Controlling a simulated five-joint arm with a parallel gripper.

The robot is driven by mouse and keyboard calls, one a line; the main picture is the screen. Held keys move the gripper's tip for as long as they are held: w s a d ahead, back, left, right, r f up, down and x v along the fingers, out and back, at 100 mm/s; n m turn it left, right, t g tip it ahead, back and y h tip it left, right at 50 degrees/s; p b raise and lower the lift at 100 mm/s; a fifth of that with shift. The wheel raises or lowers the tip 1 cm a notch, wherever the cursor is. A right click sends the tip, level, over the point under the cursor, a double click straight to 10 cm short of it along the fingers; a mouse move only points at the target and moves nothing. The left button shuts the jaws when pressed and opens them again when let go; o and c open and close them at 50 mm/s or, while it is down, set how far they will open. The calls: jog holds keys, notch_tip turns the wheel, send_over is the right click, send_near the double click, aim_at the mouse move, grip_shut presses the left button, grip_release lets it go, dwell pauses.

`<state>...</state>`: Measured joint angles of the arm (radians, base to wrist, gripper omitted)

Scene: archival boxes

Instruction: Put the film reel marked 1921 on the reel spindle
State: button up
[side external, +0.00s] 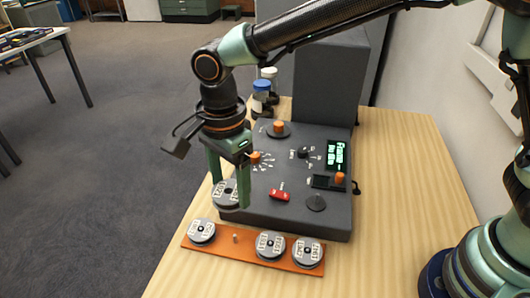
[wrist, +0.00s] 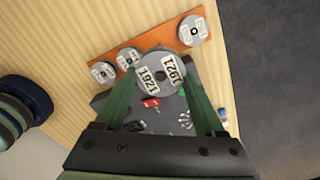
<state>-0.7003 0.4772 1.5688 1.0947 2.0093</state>
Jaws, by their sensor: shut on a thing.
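My gripper (side external: 229,193) is shut on a grey film reel (side external: 226,197) and holds it above the orange rack, near the front left corner of the dark console. In the wrist view the reel (wrist: 161,86) lies between both fingers (wrist: 161,76) and its labels read 1921.
The orange rack (side external: 187,242) holds three other reels, with a bare peg (side external: 235,238) between them. The console (side external: 240,215) carries an orange-topped disc (side external: 279,128), a red switch (side external: 279,194), knobs and a green display (side external: 338,154). Jars (side external: 262,88) stand behind. The wooden table (side external: 400,160) is clear at right.

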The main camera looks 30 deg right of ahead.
aim_at(233, 188)
jog(key=r, duration=0.5)
jog(key=shift+d+r, duration=0.3)
jog(key=shift+r, duration=0.05)
jog(key=s+d+f+m, duration=0.1)
jog(key=d+f+m, duration=0.1)
jog(key=d, duration=0.3)
jog(key=s+d+f+m, duration=0.1)
jog(key=d+f+m, duration=0.1)
jog(key=d, duration=0.4)
jog(key=s+d+f+m, duration=0.1)
jog(key=d+f, duration=0.2)
jog(key=d, duration=0.3)
jog(key=shift+s+d+f+m, duration=0.1)
jog(key=shift+s+m, duration=0.1)
jog(key=shift+m, duration=0.2)
jog(key=shift+s+d+f, duration=0.1)
jog(key=shift+d+f, duration=0.05)
jog(key=shift+f, duration=0.7)
jog(key=shift+s+d+f, duration=0.1)
jog(key=shift+d+f, duration=0.05)
jog(key=shift+f, duration=0.7)
jog(key=shift+f, duration=0.85)
